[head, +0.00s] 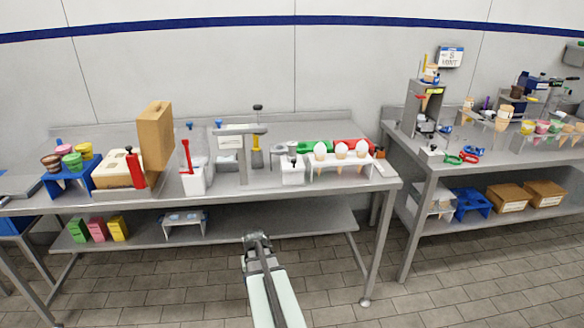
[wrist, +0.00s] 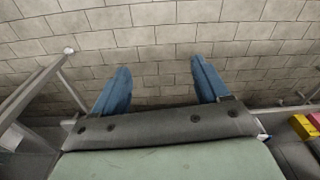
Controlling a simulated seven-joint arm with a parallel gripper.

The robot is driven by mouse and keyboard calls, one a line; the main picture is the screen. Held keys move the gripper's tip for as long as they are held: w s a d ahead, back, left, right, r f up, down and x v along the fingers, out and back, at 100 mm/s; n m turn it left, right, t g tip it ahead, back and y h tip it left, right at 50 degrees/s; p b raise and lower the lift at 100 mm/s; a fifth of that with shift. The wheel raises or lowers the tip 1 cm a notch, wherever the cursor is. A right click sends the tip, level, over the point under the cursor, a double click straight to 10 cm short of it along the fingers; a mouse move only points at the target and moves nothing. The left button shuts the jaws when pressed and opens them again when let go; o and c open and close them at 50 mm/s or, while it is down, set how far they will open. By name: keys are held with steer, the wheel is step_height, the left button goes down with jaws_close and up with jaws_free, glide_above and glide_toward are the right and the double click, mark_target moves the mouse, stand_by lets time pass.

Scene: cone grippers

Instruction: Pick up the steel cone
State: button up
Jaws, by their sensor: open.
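I cannot make out a steel cone for certain in either view. A white rack (head: 318,166) at the right end of the near table holds cones with white tops (head: 341,150), and small grey metal items stand just left of it. My gripper (head: 256,238) is in front of the near table, lower than its top and over the floor, well apart from the rack. In the wrist view my gripper (wrist: 160,68) shows two blue fingers spread wide, with only floor tiles between them. It is open and empty.
A second table (head: 425,172) stands right. The floor in front is clear.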

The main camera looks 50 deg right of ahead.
steer(key=w+d+r+m+t+h, duration=0.2)
steer(key=d+r, duration=1.1)
steer(key=t+h, duration=0.2)
glide_toward(292, 153)
step_height(292, 153, up, 4)
steer(key=s+d, duration=0.1)
steer(key=d, duration=0.1)
steer(key=w+d+f+n, duration=0.1)
steer(key=w+f, duration=0.1)
steer(key=f, duration=0.2)
steer(key=w+d+f+n, duration=0.1)
steer(key=w+f, duration=0.1)
steer(key=f, duration=0.2)
steer(key=w+d+f+y, duration=0.1)
steer(key=w+f, duration=0.1)
steer(key=f, duration=0.3)
steer(key=shift+f+n, duration=0.1)
steer(key=shift+n, duration=0.3)
steer(key=shift+a, duration=0.1)
steer(key=c, duration=1.3)
steer(key=shift+c, duration=0.2)
